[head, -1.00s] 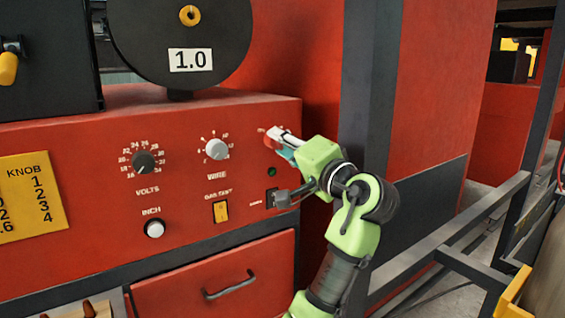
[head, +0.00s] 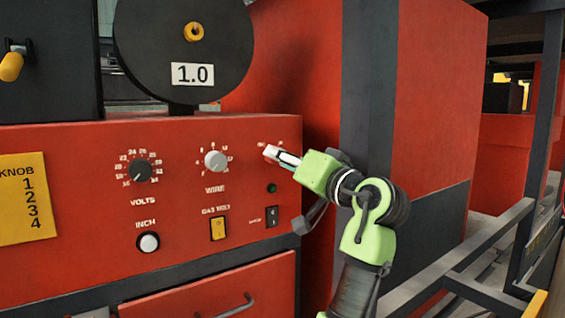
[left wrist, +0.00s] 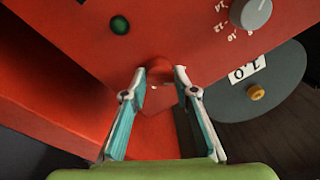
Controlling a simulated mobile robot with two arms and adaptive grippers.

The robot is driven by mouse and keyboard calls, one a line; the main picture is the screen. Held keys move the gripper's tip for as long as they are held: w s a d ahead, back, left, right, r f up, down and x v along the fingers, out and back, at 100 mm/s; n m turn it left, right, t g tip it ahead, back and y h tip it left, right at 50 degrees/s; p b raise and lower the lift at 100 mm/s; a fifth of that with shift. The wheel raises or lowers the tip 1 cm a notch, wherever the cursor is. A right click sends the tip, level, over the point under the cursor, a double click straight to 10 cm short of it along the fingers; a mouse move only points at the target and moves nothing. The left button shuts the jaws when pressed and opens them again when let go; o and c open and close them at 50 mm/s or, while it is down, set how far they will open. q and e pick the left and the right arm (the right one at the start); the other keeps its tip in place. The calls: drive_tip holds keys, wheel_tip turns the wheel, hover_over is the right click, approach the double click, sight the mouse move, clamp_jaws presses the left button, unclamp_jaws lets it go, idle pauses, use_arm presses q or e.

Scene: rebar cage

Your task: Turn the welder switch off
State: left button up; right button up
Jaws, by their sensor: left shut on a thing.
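The red welder panel (head: 110,215) fills the left and middle of the head view. My left gripper (head: 272,152) is at its upper right corner, above a small green lamp (head: 272,188). In the left wrist view the fingers (left wrist: 162,82) are closed about a small red switch knob (left wrist: 160,70), one finger on each side. The knob's setting cannot be read. My right gripper is in neither view.
Left of the gripper are the grey wire knob (head: 215,160) and black volts knob (head: 141,171). Below are a yellow gas test rocker (head: 217,228), a black rocker (head: 272,216) and a white inch button (head: 149,242). A black reel (head: 185,75) stands on top.

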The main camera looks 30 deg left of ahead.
use_arm(q)
drive_tip(key=shift+f, duration=0.1)
drive_tip(key=o, duration=1.1)
drive_tip(key=shift+w, duration=0.15)
drive_tip(key=v, duration=1.2)
